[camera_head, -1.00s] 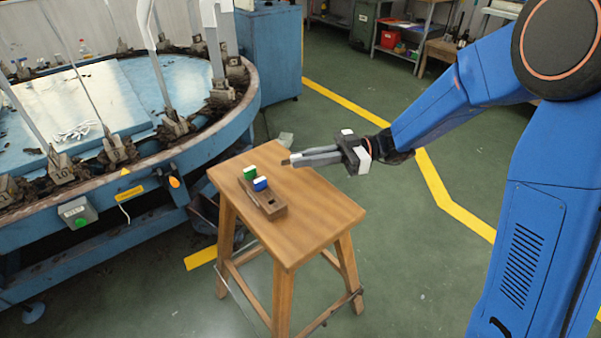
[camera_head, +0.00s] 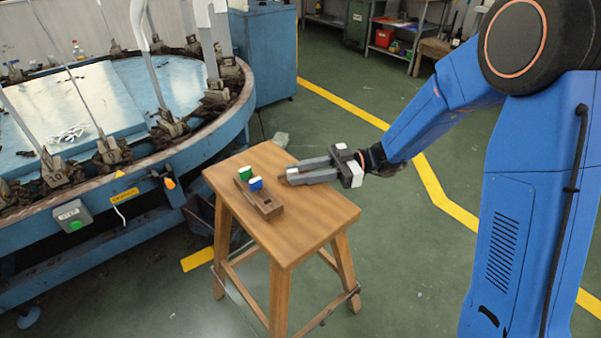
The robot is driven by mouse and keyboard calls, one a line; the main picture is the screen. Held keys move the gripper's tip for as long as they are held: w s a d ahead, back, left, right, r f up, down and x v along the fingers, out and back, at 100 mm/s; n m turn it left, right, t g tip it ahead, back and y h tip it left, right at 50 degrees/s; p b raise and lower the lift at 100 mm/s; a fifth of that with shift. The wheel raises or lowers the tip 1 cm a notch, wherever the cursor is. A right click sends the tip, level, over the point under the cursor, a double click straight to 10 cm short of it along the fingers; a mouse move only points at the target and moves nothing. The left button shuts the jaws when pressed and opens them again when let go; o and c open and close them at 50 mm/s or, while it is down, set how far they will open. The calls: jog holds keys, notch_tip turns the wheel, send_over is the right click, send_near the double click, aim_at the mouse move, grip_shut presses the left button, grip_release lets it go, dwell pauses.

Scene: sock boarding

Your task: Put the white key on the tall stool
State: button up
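The wooden stool (camera_head: 305,220) stands in front of me, its square seat in full view. On the seat's left side lies a brown wooden block (camera_head: 262,200) with a dark open slot towards its right end. A green piece with a white top (camera_head: 245,173) and a blue piece with a white top (camera_head: 256,184) stand upright in the block. My gripper (camera_head: 291,172) is low over the back right of the seat, fingers pointing left at the block.
A large round blue machine (camera_head: 190,150) with upright metal forms fills the left, close to the stool. A blue cabinet (camera_head: 262,60) stands behind. Yellow lines (camera_head: 340,103) mark the green floor, which is clear right of the stool.

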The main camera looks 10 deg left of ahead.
jog(key=shift+r, duration=0.1)
jog(key=v, duration=1.2)
jog(key=s+d+r+m+t+h, duration=0.25)
jog(key=s+d+m+h, duration=0.75)
jog(key=s, duration=0.5)
jog(key=s+d+m+t+h, duration=0.2)
jog(key=s+d+m+t, duration=0.1)
jog(key=d, duration=0.3)
jog(key=s+d+r+m+t+h, duration=0.1)
jog(key=s+d+m+t+h, duration=0.1)
jog(key=d+m, duration=0.3)
jog(key=s+d+r+m+t+h, duration=0.1)
jog(key=s+d+m+t+h, duration=0.1)
jog(key=d+m+t, duration=0.3)
jog(key=shift+s+d, duration=0.8)
jog(key=shift+d, duration=0.7)
